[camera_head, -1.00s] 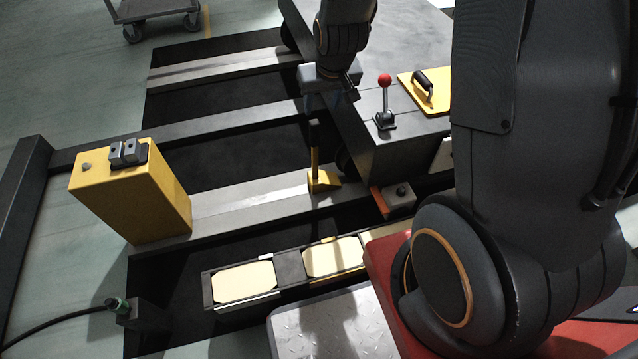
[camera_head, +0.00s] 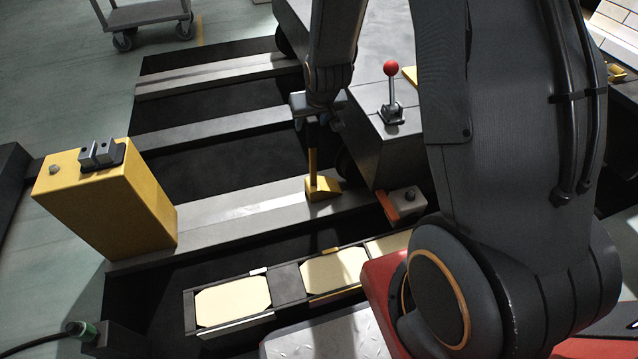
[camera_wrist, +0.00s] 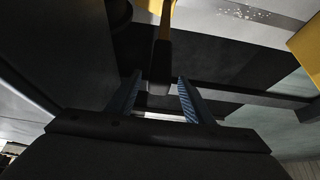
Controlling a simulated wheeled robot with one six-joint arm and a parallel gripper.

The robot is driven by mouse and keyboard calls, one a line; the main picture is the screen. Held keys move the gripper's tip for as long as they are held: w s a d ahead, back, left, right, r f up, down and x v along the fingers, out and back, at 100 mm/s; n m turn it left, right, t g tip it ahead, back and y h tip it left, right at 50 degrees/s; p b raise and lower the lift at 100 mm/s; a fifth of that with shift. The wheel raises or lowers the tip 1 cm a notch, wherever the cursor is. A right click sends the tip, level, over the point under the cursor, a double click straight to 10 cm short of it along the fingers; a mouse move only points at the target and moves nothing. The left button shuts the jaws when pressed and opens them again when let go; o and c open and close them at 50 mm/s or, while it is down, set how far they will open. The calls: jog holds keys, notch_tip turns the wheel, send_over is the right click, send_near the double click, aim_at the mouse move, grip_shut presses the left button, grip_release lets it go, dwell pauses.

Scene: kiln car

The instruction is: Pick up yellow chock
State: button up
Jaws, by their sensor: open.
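The yellow chock (camera_head: 322,190) rests on the grey rail beside the car, with an upright handle that is yellow below and black on top. My gripper (camera_head: 313,122) is above the chock at the top of its handle. In the wrist view the black handle end (camera_wrist: 160,62) lies between the two blue-ribbed fingers of my gripper (camera_wrist: 160,80), with a gap on each side. The jaws are open and not closed on the handle. The chock's base is mostly out of the wrist view.
The grey car (camera_head: 385,150) with a red-knobbed lever (camera_head: 391,82) stands right of the chock. A yellow box post (camera_head: 110,205) stands at left. An orange-and-grey block (camera_head: 404,203) lies close right. A cream-padded track (camera_head: 287,287) runs in front.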

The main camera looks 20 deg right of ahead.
jog(key=b+x, duration=0.2)
jog(key=x, duration=0.2)
jog(key=shift+s+f, duration=0.1)
jog(key=shift+f, duration=0.2)
jog(key=shift+r, duration=0.1)
jog(key=shift+c, duration=0.2)
grip_shut()
dwell(0.7)
jog(key=shift+r, duration=0.1)
